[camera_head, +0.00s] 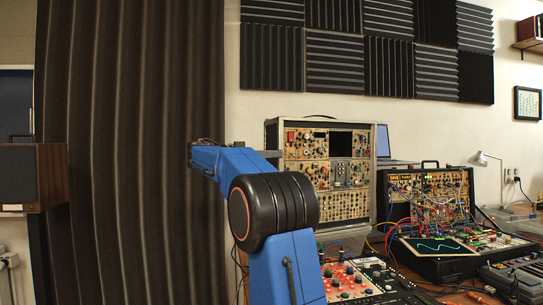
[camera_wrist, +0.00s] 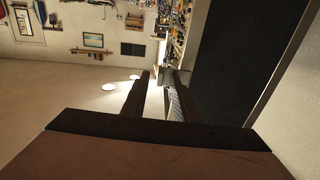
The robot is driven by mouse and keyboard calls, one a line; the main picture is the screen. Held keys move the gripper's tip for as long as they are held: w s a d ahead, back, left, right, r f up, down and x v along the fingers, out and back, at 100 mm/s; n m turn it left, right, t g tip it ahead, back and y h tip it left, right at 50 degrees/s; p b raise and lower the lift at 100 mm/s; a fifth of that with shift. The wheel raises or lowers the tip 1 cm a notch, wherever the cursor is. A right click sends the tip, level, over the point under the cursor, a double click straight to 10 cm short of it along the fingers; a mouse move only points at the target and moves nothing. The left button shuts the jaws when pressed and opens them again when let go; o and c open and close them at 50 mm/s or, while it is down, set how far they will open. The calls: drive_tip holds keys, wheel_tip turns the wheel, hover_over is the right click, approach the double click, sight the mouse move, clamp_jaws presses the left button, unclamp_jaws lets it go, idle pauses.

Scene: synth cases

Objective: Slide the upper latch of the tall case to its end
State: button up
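The tall case (camera_head: 376,160) stands behind my blue arm in the head view, its metal-edged front full of tan panels with knobs. My gripper is at the case's upper left edge in the head view, partly hidden by my arm. In the wrist view my gripper (camera_wrist: 158,78) shows two dark fingers with a bright gap between them. A small grey piece (camera_wrist: 168,74) shows by the right fingertip; I cannot tell whether it is the upper latch or whether it touches. No latch is clearly visible in the head view.
A mixer with knobs (camera_head: 355,283) lies in front. A dark curtain (camera_head: 130,150) hangs at left. A dark surface (camera_wrist: 235,65) fills the wrist view's right side.

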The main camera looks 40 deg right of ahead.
drive_tip(key=shift+c, duration=0.4)
clamp_jaws()
idle(1.0)
